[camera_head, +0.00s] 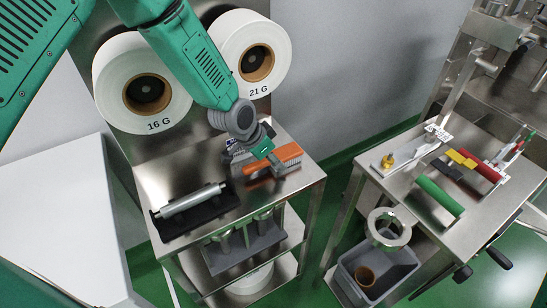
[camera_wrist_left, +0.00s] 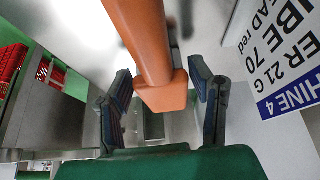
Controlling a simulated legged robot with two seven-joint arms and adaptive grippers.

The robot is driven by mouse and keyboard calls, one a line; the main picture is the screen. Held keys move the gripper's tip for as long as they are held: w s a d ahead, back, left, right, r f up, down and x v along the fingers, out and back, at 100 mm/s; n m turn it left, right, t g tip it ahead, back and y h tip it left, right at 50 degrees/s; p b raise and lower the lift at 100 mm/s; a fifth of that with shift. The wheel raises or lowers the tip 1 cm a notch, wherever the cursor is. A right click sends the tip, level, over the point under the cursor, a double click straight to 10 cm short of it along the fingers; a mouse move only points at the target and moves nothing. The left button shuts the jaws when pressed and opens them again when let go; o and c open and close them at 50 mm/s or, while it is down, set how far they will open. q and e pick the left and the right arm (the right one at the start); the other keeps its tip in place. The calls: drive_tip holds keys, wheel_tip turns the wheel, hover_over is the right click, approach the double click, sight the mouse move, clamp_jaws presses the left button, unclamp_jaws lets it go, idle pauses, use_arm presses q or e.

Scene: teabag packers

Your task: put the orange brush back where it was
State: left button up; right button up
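The orange brush (camera_head: 286,154) is on the metal table at its back right, beside my left gripper (camera_head: 262,152) in the head view. In the left wrist view, its orange handle (camera_wrist_left: 147,40) runs down between the two dark fingers of my left gripper (camera_wrist_left: 160,78). The fingers stand on both sides of the handle end with small gaps, so the gripper looks open around it. The gripper partly hides the brush in the head view, and its bristles are hard to make out. My right gripper is not in view.
A metal roller (camera_head: 190,201) lies in a black tray (camera_head: 222,201) on the same table. Large white rolls marked 16 G (camera_head: 115,70) and 21 G (camera_head: 278,40) hang behind. A second table (camera_head: 405,183) at right holds green, yellow and red tools. A label sign (camera_wrist_left: 275,55) stands close by.

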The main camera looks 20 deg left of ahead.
use_arm(q)
drive_tip(key=shift+o, duration=0.3)
drive_tip(key=shift+a+r, duration=0.1)
drive_tip(key=shift+r, duration=0.15)
drive_tip(key=v, duration=1.1)
drive_tip(key=shift+s+a+r, duration=0.15)
drive_tip(key=shift+r, duration=0.15)
